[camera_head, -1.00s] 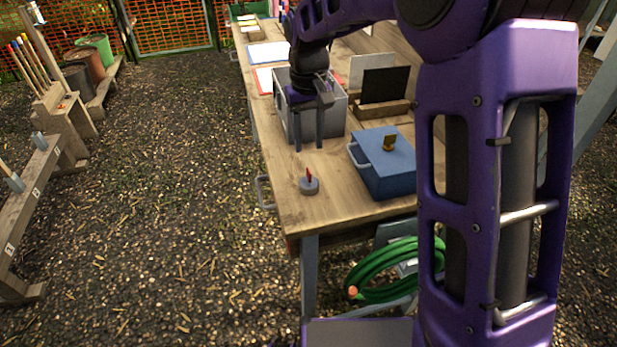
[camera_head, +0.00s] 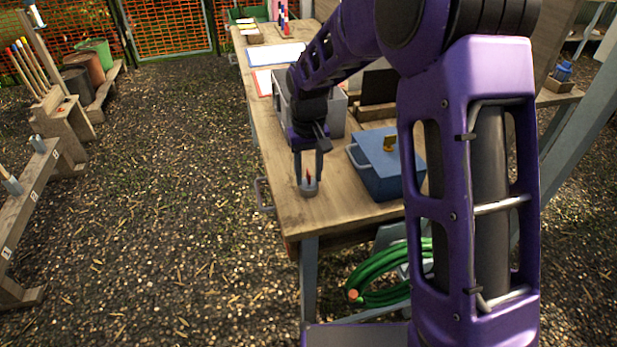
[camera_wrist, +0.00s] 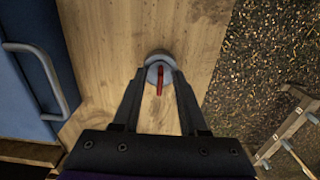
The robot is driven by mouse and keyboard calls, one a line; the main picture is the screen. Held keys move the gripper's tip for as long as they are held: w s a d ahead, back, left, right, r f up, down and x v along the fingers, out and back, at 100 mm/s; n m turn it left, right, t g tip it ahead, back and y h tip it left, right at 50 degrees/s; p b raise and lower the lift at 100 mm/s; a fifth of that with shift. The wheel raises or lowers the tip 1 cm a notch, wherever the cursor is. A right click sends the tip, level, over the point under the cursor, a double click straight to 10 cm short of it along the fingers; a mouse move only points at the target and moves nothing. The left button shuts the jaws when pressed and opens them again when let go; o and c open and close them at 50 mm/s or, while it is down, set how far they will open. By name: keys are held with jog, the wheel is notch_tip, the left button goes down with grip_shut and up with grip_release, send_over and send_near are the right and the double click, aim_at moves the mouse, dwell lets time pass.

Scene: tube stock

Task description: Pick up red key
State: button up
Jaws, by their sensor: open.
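The red key (camera_head: 308,177) stands upright in a small round grey base (camera_head: 310,190) near the front left corner of the wooden table. In the wrist view the red key (camera_wrist: 160,80) shows between the fingertips, with its round base (camera_wrist: 152,62) just beyond them. My gripper (camera_head: 309,180) is open and points down, with one finger on each side of the key. It also shows in the wrist view (camera_wrist: 160,75). I cannot tell whether either finger touches the key.
A blue box (camera_head: 390,175) with a side handle and a brass-coloured key on top stands close to the right of my gripper. A grey bin (camera_head: 338,115) stands behind.

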grip_shut()
notch_tip(320, 180, up, 10)
jog(key=shift+f+p, duration=0.2)
jog(key=shift+p, duration=0.35)
jog(key=shift+f+b, duration=1.75)
jog(key=shift+f, duration=1.45)
